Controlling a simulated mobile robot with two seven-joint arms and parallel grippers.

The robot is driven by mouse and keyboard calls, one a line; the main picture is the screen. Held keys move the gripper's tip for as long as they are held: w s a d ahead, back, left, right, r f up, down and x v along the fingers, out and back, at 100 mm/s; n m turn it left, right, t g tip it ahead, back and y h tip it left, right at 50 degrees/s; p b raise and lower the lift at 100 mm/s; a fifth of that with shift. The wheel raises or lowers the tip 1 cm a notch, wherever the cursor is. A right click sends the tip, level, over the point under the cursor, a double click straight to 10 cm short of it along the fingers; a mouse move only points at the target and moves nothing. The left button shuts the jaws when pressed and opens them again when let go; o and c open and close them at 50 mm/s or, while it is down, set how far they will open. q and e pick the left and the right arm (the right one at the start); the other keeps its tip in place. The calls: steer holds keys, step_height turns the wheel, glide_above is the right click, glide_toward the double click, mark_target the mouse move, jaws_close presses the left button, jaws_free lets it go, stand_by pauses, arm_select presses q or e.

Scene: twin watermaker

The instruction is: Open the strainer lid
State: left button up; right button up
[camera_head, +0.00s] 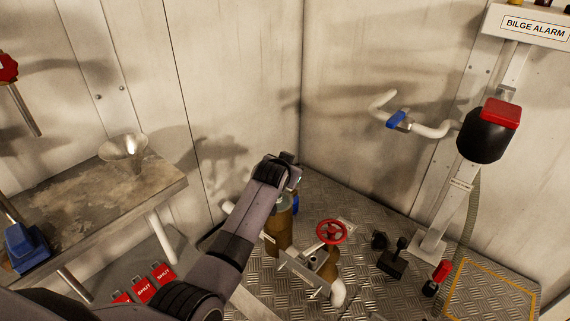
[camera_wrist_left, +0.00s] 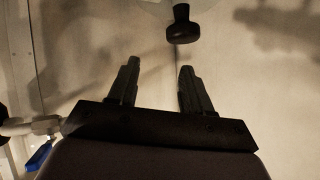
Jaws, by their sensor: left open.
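The strainer (camera_head: 278,230) is a brass-brown cylinder standing on the floor plate in the head view, with its top mostly hidden behind my left arm. My left gripper (camera_head: 293,175) is above it at the end of that arm, and its fingers are hard to make out there. In the left wrist view the left gripper (camera_wrist_left: 157,80) is open with nothing between its two dark fingers. A dark knob (camera_wrist_left: 182,26) on a pale rounded surface shows beyond the fingertips, apart from them; it may belong to the strainer lid. My right gripper is not in view.
A red handwheel valve (camera_head: 331,231) stands right of the strainer. A blue-handled pipe (camera_head: 397,119) and a black pump with a red top (camera_head: 484,135) are at the right. A bench (camera_head: 95,205) with a metal funnel (camera_head: 123,150) is at the left. Red SHUT tags (camera_head: 143,290) lie below it.

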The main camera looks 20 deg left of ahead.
mark_target(285, 191)
arm_select(q)
steer(key=shift+p+v, duration=0.5)
steer(key=shift+v, duration=1.15)
